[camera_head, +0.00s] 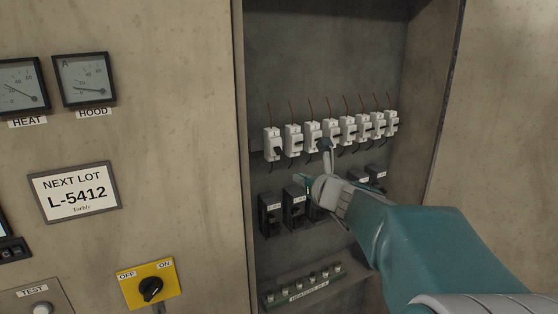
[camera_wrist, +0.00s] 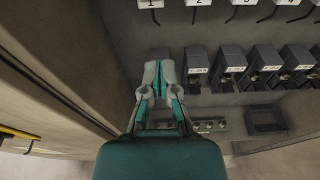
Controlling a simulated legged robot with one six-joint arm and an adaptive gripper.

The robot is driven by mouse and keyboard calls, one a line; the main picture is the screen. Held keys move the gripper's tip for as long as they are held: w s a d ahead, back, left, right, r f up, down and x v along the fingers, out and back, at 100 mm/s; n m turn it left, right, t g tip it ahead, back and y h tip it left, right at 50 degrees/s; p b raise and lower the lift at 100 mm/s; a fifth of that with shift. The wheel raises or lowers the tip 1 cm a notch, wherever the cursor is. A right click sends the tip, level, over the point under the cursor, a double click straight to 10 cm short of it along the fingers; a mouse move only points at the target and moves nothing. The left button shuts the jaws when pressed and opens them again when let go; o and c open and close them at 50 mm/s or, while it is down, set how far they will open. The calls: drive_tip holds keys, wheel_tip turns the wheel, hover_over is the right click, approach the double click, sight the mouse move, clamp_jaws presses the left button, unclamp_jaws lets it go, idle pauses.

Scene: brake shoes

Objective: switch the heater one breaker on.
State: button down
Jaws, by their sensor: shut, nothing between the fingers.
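A row of white breakers (camera_head: 293,141) with dark levers runs along the upper rail of the open cabinet. In the wrist view the numbers 1 to 3 and more sit above the lower row. Below them is a row of dark switch blocks (camera_head: 269,214), also in the wrist view (camera_wrist: 197,64); their small labels are unreadable, so I cannot tell which one is heater one. My gripper (camera_head: 314,165) is shut and empty, in front of the gap between the two rows. In the wrist view its fingertips (camera_wrist: 159,66) hide part of the leftmost dark block.
A strip of fuse-like parts with a "HEATERS" label (camera_head: 309,289) lies on the cabinet's lower ledge. A yellow OFF/ON rotary switch (camera_head: 149,284), two gauges (camera_head: 84,79) and a "NEXT LOT" sign (camera_head: 75,191) are on the wall to the left. The cabinet's side walls bound the space.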

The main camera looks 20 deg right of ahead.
sight(276, 157)
drive_tip(key=w, duration=0.2)
drive_tip(key=w+a, duration=0.1)
drive_tip(key=w, duration=0.2)
drive_tip(key=w+r, duration=0.1)
drive_tip(key=w, duration=0.2)
drive_tip(key=shift+w+a, duration=0.2)
drive_tip(key=shift+s+r, duration=0.25)
drive_tip(key=shift+r, duration=0.15)
drive_tip(key=shift+d, duration=0.15)
drive_tip(key=shift+d, duration=0.15)
